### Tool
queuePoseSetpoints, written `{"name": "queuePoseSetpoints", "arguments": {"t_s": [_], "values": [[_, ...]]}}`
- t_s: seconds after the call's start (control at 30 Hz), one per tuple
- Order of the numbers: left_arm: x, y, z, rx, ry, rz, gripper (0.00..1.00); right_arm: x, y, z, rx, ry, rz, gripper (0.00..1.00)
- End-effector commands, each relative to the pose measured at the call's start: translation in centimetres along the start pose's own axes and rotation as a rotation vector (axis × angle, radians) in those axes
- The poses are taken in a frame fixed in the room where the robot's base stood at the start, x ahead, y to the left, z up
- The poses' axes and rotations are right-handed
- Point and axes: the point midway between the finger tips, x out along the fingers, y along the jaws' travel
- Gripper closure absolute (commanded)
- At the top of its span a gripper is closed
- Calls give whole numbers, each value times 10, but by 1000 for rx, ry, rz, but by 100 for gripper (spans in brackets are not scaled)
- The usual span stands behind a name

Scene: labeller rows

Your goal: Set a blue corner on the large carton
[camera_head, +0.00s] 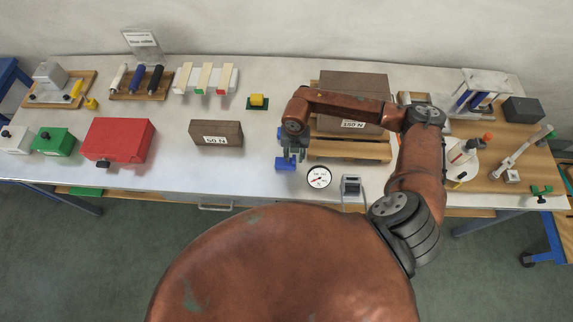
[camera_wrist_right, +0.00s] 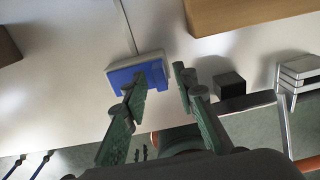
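A small blue piece (camera_head: 285,163), likely the blue corner, lies near the table's front edge. In the right wrist view the blue piece (camera_wrist_right: 122,77) shows a pale grey upper edge. My right gripper (camera_head: 293,154) is above and close to it. In the right wrist view the gripper (camera_wrist_right: 160,82) is open and nothing shows held; one finger overlaps the blue piece, and I cannot tell whether they touch. The large brown carton (camera_head: 352,88), labelled 150 N, stands on a wooden pallet (camera_head: 350,150), partly hidden by my right arm. My left gripper is not in view.
A round gauge (camera_head: 319,177) and a small grey device (camera_head: 351,186) stand right of the blue piece. A smaller 50 N carton (camera_head: 216,133) and a red box (camera_head: 118,139) are to the left. White table is clear between the 50 N carton and the blue piece.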

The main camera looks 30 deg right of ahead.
Motion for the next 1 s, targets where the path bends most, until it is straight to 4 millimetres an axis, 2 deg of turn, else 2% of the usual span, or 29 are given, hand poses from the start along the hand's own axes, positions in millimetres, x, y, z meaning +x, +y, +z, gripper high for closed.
{"name": "queuePoseSetpoints", "arguments": {"t_s": [0.07, 0.4, 0.67, 1.0], "values": [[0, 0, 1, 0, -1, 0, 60, 0, 0, 0, 0, 0, 0, 77], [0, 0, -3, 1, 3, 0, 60, 0, 0, 0, 0, 0, 0, 100], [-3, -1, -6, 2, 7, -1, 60, -4, 0, 0, 0, 0, 0, 100], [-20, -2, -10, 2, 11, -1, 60, -30, 0, 0, 1, -1, 0, 100]]}}
